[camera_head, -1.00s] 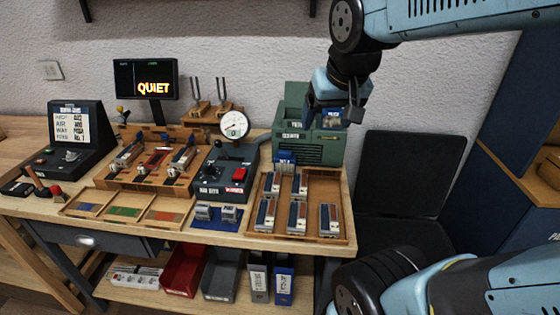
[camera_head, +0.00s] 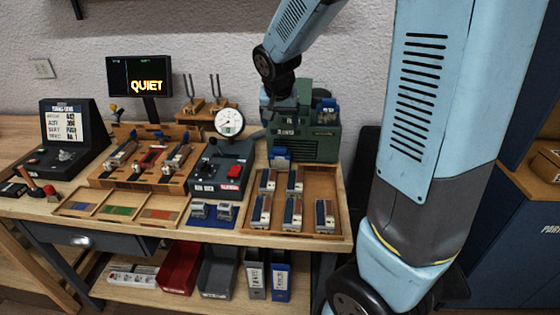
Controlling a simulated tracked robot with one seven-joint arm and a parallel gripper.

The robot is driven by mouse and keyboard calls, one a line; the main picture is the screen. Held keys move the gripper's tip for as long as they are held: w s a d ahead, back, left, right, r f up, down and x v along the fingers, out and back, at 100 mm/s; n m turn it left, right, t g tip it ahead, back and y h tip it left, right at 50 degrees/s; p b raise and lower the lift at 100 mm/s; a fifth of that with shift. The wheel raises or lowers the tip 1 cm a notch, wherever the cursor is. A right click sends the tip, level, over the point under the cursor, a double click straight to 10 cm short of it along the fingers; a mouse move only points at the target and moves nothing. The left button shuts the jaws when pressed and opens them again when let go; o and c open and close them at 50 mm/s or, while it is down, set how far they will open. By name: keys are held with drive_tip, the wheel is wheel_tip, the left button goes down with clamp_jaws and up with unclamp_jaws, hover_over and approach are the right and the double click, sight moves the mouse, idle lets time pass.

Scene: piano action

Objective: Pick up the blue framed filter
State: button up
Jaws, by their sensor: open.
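A small blue framed piece (camera_head: 327,107) sits at the right of the top of the green machine (camera_head: 318,146); it looks like the blue framed filter, though its label is too small to read. Another small blue piece (camera_head: 279,153) is low at the machine's front left, by the back of the wooden tray. My gripper (camera_head: 281,116) is open, pointing down over the left part of the machine, left of the upper blue piece. Its fingertips are small and dark, and I cannot tell whether they touch anything.
The wooden tray (camera_head: 335,190) in front holds several small blocks. A control box with a round gauge (camera_head: 229,122) stands close left of my gripper. My own arm covers the right side of the view. A grey wall is behind.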

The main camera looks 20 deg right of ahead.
approach(280, 147)
wheel_tip(280, 147, down, 3)
drive_tip(key=shift+w+d+x, duration=0.1)
drive_tip(key=shift+w+x, duration=0.05)
drive_tip(key=shift+x, duration=1.3)
drive_tip(key=shift+w+d+x, duration=0.1)
drive_tip(key=shift+w+x, duration=0.05)
drive_tip(key=shift+x, duration=1.35)
drive_tip(key=shift+r, duration=0.15)
drive_tip(key=c, duration=1)
drive_tip(key=shift+r, duration=0.1)
